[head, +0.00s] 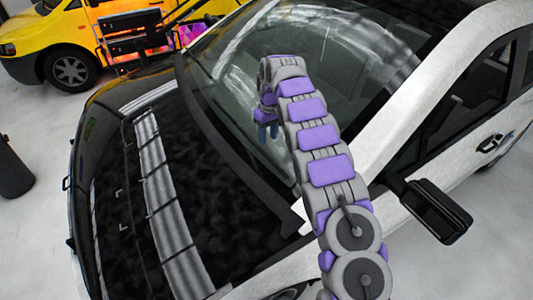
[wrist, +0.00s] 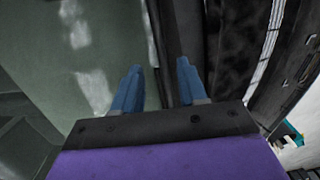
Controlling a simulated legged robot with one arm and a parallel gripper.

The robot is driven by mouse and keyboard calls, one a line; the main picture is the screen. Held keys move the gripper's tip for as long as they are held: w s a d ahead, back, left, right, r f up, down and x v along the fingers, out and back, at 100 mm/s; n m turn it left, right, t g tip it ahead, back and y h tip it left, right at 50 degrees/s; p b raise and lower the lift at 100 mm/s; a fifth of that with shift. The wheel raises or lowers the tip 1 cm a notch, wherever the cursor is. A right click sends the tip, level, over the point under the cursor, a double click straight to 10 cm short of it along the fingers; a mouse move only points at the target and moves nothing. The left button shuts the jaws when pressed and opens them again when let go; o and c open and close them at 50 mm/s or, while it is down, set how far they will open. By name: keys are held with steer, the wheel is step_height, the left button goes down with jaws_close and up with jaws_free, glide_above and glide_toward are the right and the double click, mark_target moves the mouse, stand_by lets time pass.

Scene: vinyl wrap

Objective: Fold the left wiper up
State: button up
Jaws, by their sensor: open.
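My gripper (head: 268,132) hangs over the lower windshield (head: 325,45) of a white car with a black hood, its blue fingers pointing down. In the wrist view my gripper (wrist: 157,88) is open. A long dark bar (wrist: 168,45), which looks like a wiper, runs lengthwise up the picture between the two fingers, with the glass (wrist: 95,50) to its left. I cannot tell whether the fingers touch the bar. In the head view the wipers do not stand out from the dark strip (head: 222,135) along the windshield base.
The black hood (head: 215,200) with a grey striped band lies left of the windshield. A black side mirror (head: 437,208) sticks out at right. A yellow vehicle (head: 40,40) and a dark screen (head: 130,28) stand at the back left. A dark cylinder (head: 12,170) stands at the left edge.

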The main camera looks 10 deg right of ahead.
mark_target(266, 154)
steer(key=f, duration=0.8)
steer(key=shift+s+a, duration=0.15)
steer(key=shift+a, duration=0.1)
steer(key=shift+c, duration=0.3)
jaws_close()
